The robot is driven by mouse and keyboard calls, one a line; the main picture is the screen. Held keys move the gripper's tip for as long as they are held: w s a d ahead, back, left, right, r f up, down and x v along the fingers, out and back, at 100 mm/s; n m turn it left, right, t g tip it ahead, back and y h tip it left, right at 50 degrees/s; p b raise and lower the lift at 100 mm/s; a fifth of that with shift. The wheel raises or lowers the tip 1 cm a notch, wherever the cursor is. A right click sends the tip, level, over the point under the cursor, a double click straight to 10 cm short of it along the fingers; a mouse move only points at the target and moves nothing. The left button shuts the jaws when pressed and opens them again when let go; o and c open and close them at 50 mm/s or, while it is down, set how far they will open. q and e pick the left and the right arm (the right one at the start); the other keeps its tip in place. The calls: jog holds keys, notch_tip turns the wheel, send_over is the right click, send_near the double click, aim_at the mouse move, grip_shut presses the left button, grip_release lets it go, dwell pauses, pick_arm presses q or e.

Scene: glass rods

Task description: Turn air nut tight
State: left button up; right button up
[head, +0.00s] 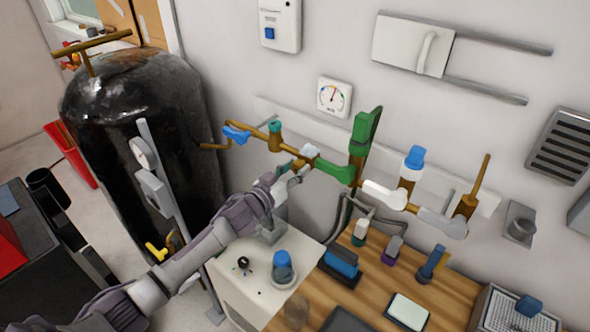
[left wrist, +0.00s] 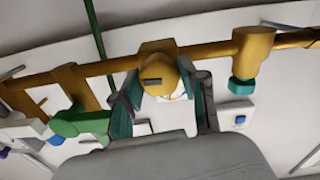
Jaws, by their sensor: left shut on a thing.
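The air nut appears to be the brass round nut (left wrist: 157,72) on the brass pipe (left wrist: 108,66), with a dark slot on its face. In the left wrist view it sits between the two teal-padded fingers of my left gripper (left wrist: 160,92), which is shut on it. In the head view my left gripper (head: 292,170) reaches up to the wall pipe (head: 255,133), between a teal-capped tee (head: 275,128) and a green valve (head: 335,170). The nut is mostly hidden there by the gripper. My right gripper is not in view.
A tall green lever (head: 366,130), a blue-topped fitting (head: 412,163) and a grey section (head: 441,222) follow along the pipe to the right. A black tank (head: 140,110) stands left. A white cabinet (head: 245,283) and a wooden bench with tools (head: 385,265) lie below.

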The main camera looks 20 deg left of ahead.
pick_arm(q)
jog(key=m, duration=0.5)
jog(key=shift+f+m, duration=0.1)
jog(key=shift+m, duration=0.3)
jog(key=m+b, duration=0.1)
jog(key=m, duration=0.3)
jog(key=shift+m, duration=0.3)
jog(key=shift+d, duration=0.1)
jog(key=o, duration=1.1)
jog(key=shift+o, duration=0.2)
jog(key=shift+s, duration=0.15)
jog(key=v, duration=1.2)
